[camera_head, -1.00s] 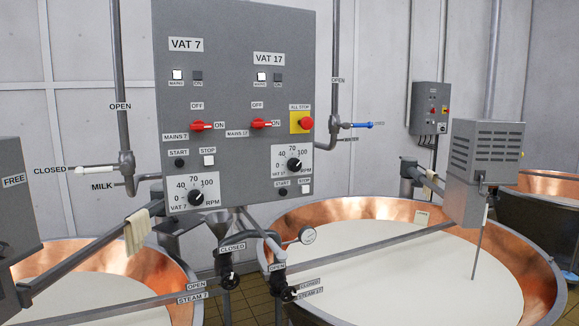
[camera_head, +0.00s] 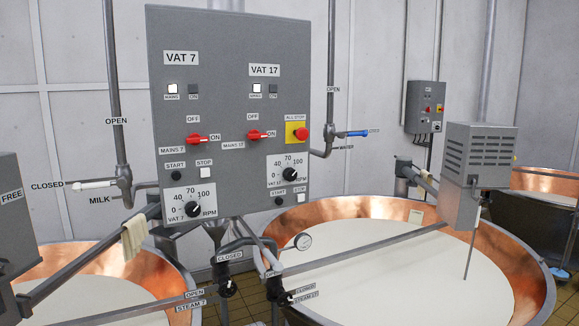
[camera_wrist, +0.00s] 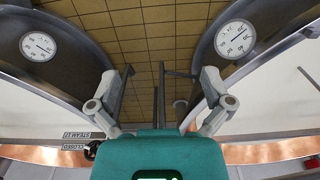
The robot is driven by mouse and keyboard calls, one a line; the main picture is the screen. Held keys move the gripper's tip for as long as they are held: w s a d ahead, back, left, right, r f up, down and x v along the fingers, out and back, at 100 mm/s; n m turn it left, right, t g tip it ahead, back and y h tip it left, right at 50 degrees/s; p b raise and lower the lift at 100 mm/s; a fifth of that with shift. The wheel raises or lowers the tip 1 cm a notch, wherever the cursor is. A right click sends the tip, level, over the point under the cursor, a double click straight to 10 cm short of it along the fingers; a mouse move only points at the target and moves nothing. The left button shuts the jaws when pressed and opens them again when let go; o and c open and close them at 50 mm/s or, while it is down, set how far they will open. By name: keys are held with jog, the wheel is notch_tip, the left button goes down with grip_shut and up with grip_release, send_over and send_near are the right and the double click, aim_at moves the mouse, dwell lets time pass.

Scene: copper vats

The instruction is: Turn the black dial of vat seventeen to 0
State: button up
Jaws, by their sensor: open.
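The black dial of vat seventeen (camera_head: 290,174) is a round knob on a white scale plate marked 0, 40, 70 and 100, low on the right side of the grey control panel (camera_head: 225,120). The dial is not in the wrist view, and my gripper is not in the head view.
A similar vat 7 dial (camera_head: 193,209) is at lower left of the panel. A red all-stop button (camera_head: 300,134) and red mains switch (camera_head: 254,134) are above the vat 17 dial. Steam pipes and valves (camera_head: 225,285) stand below. Vat 17 (camera_head: 535,290) has a copper rim.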

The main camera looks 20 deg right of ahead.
notch_tip(320, 180, up, 15)
jog(key=w+p, duration=0.2)
jog(key=p, duration=1.1)
jog(key=w+r+m+t+y+p, duration=0.25)
jog(key=w+r+p, duration=0.25)
jog(key=r+p, duration=0.5)
jog(key=m+t+h, duration=0.2)
jog(key=m+t, duration=1.3)
jog(key=m, duration=1.6)
send_near(292, 176)
jog(key=s, duration=0.3)
jog(key=shift+s+d+p, duration=0.1)
jog(key=shift+s+p, duration=0.05)
jog(key=shift+p, duration=0.3)
jog(key=w, duration=1.4)
jog(key=shift+a, duration=0.25)
